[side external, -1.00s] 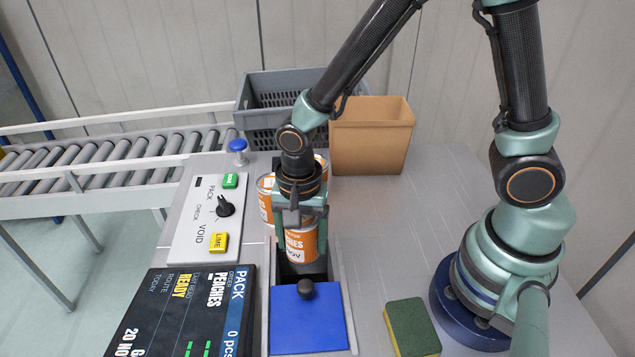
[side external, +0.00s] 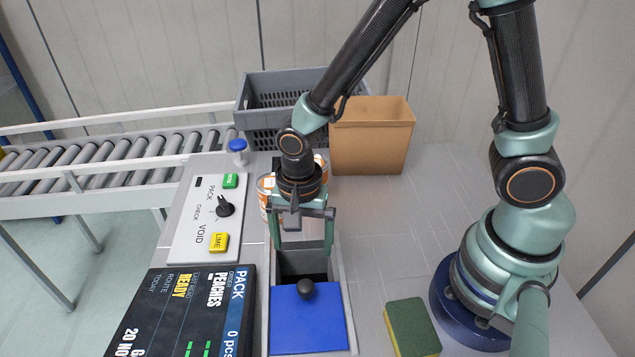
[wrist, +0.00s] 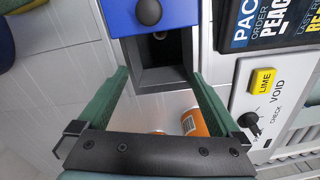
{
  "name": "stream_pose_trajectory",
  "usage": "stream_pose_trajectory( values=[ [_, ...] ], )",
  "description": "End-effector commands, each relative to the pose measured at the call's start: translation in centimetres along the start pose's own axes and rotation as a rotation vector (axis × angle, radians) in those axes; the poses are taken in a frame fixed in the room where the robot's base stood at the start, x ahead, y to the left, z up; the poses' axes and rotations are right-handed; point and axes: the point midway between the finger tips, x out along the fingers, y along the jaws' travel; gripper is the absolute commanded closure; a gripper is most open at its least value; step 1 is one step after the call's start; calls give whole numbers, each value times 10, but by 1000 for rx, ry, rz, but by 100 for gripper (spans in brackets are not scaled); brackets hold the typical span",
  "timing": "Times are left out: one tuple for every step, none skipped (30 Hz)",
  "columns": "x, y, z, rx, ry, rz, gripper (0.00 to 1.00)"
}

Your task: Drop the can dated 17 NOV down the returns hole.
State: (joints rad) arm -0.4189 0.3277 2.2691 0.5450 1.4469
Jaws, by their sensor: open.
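My gripper (side external: 302,248) is open and empty above the dark returns hole (side external: 302,264). Its two green fingers stand wide apart in the wrist view, with the hole (wrist: 160,72) beyond them. A blue sliding lid (side external: 308,325) with a black knob covers the front of the hole. No can is between the fingers. A small pale brownish patch shows deep in the hole in the wrist view, too small to identify. Orange and white cans (side external: 265,194) stand behind my gripper, partly hidden. One shows in the wrist view (wrist: 195,122). Their dates cannot be read.
A control panel (side external: 193,235) with a dial and green and yellow buttons lies left of the hole, with a dark display (side external: 190,315) in front. A sponge (side external: 411,327) lies right. A cardboard box (side external: 370,140), grey crate (side external: 262,92) and roller conveyor (side external: 110,163) are behind.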

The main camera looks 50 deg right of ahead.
Motion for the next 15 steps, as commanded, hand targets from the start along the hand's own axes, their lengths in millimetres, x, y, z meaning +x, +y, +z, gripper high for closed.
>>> stream_pose_trajectory(
  values=[
    [-6, -1, 0, 0, 1, -5, 0],
    [-10, -1, 0, 0, 1, -5, 0],
    [-16, -1, 0, 0, 1, -6, 0],
    [-21, -1, 0, 0, 1, -7, 0],
    [-26, -2, 0, 0, 1, -8, 0],
    [-34, -2, 0, 0, 1, -8, 0],
    [-40, -2, 0, 0, 1, -8, 0],
    [-45, -1, 0, 0, 1, -9, 0],
    [-54, -2, 0, 0, 1, -9, 0],
    [-59, -2, 0, 0, 1, -8, 0],
    [-65, -1, 0, 0, 1, -8, 0],
    [-73, -1, 0, 0, 1, -9, 0],
    [-78, -2, 0, 0, 1, -8, 0],
    [-84, -2, 0, 0, 1, -8, 0],
    [-90, -1, 0, 0, 1, -7, 0]
  ],
)
